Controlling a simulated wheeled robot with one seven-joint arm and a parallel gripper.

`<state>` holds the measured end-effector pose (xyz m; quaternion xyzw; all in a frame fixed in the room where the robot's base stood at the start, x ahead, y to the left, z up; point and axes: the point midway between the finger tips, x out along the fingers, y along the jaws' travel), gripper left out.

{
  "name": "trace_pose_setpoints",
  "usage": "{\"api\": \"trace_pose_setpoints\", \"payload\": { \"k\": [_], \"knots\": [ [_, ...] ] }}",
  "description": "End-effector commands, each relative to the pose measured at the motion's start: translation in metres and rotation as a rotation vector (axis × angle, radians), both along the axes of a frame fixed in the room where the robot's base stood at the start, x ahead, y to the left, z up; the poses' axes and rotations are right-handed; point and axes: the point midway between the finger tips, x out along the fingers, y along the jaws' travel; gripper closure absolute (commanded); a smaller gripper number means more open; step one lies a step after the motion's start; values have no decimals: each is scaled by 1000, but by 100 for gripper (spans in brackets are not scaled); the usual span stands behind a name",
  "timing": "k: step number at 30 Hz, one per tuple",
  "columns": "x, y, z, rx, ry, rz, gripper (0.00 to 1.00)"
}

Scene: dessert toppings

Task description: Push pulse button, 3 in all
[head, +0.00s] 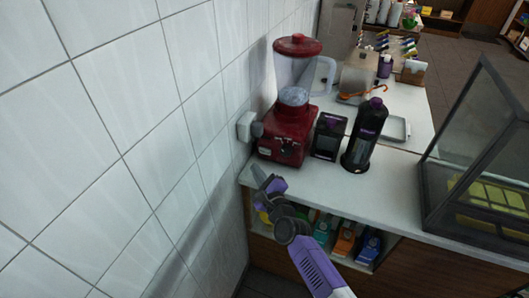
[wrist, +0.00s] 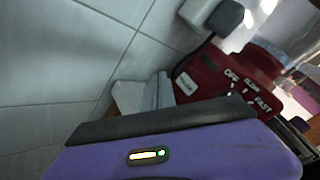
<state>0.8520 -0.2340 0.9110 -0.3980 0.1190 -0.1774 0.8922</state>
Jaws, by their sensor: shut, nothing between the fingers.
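A red blender (head: 288,132) with a clear jar and red lid stands on the white counter by the tiled wall. In the wrist view its red base (wrist: 215,78) shows a dial marked with words such as OFF, SLOW and FAST. A small pale rectangular button (wrist: 187,84) sits left of the dial; its label is too blurred to read. My gripper (head: 260,175) is shut and empty, just in front of the blender base and near the counter's front left corner.
A white wall socket (head: 245,125) with a plug is left of the blender. A black box (head: 329,136) and a dark bottle (head: 366,135) stand to its right. A glass display case (head: 480,160) is at far right. Colourful items fill the shelf below the counter (head: 400,190).

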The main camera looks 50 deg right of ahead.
Motion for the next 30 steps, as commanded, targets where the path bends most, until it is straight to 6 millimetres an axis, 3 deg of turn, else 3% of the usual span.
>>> {"api": "trace_pose_setpoints", "payload": {
  "k": [16,30],
  "knots": [
    [0,1,1,0,1,1,100],
    [-13,36,1,1,1,1,100]
  ]
}}
